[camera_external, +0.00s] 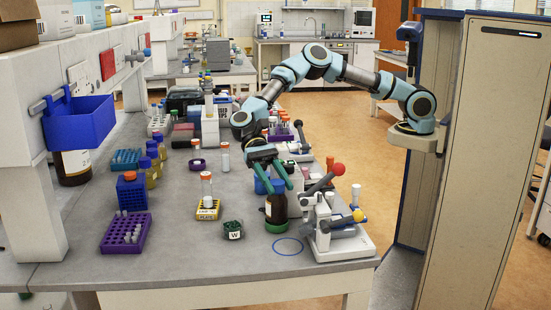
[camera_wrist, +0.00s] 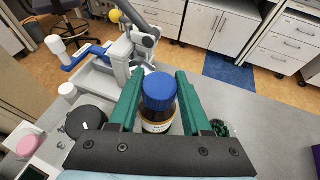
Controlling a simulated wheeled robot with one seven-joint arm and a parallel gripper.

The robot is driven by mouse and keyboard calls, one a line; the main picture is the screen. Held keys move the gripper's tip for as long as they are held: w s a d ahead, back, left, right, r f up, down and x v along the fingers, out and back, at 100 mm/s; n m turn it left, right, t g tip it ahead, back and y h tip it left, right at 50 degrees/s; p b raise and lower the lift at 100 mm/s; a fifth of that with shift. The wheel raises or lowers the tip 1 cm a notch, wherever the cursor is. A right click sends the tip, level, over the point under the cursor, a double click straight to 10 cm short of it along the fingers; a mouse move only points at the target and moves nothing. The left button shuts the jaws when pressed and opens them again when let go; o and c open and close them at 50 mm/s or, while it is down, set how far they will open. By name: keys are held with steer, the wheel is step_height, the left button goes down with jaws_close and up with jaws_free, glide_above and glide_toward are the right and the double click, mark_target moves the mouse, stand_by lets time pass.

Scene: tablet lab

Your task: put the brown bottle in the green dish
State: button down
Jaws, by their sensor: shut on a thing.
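The brown bottle (camera_external: 277,207), with a blue cap, stands upright near the front of the bench. It also shows in the wrist view, cap toward the camera (camera_wrist: 159,90). My gripper (camera_external: 279,187) is shut on it from above, with a green finger on either side of the cap and neck. A shallow green dish (camera_external: 276,228) shows directly beneath the bottle. I cannot tell whether the bottle's base touches the dish or hangs slightly above it.
A white device with red and yellow knobs (camera_external: 342,243) stands close on the right. A yellow rack (camera_external: 207,212) and purple rack (camera_external: 126,236) lie further left. A blue ring (camera_external: 288,246) marks bare bench.

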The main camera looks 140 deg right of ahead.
steer(key=shift+f, duration=0.55)
steer(key=c, duration=0.8)
jaws_free()
steer(key=shift+f, duration=0.1)
steer(key=shift+o, duration=0.9)
steer(key=shift+s+f, duration=0.1)
steer(key=shift+f, duration=0.05)
steer(key=r+b+v, duration=0.1)
steer(key=b+v, duration=0.2)
steer(key=v, duration=0.9)
steer(key=shift+r, duration=0.3)
